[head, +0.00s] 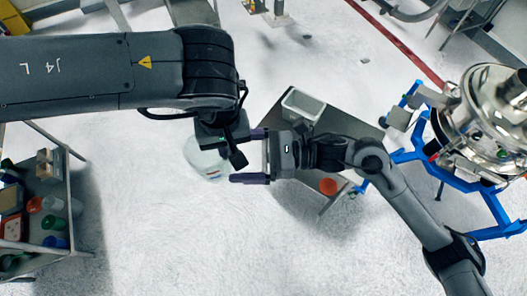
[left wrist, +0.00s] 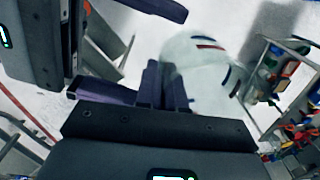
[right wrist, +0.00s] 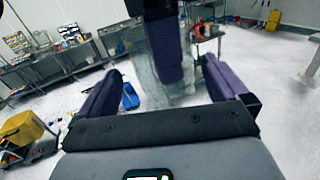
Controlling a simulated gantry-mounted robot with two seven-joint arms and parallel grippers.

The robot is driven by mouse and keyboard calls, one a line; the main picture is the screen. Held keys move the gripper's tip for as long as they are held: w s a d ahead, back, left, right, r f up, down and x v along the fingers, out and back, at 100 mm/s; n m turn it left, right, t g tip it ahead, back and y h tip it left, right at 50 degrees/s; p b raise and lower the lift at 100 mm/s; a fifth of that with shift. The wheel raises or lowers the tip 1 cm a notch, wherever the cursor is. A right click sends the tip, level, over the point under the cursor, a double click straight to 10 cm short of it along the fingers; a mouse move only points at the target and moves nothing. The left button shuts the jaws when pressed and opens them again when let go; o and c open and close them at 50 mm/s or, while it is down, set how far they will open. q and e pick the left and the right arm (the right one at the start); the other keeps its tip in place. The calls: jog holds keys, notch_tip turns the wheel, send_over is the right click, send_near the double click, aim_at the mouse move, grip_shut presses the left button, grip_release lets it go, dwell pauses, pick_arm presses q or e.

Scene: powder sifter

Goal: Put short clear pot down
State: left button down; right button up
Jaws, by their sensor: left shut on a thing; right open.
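The short clear pot (head: 203,160) is in the air left of centre in the head view, tilted. It also shows in the left wrist view (left wrist: 200,72), with red and blue marks on its side. My left gripper (head: 228,146) is shut on the pot at its edge; its fingers are close together in the left wrist view (left wrist: 163,88). My right gripper (head: 243,157) is open, with its fingers spread right beside the left one. In the right wrist view, the pot (right wrist: 172,85) and a left finger show between the right fingers; I cannot tell if they touch.
A grey table (head: 350,125) below the right arm holds a pale open bin (head: 303,105); an orange round thing (head: 328,187) is near its lower edge. A shiny metal sifter (head: 482,112) with a blue frame (head: 482,190) stands right. A cart at lower left holds several coloured containers (head: 53,222).

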aim_at(210, 158)
jog(key=shift+a, duration=2.6)
jog(key=shift+c, duration=0.3)
jog(key=c, duration=0.5)
pick_arm(q)
jog(key=c, duration=1.4)
grip_release()
jog(key=shift+c, duration=0.2)
pick_arm(e)
jog(key=shift+c, duration=1.2)
pick_arm(q)
jog(key=shift+o, duration=1.4)
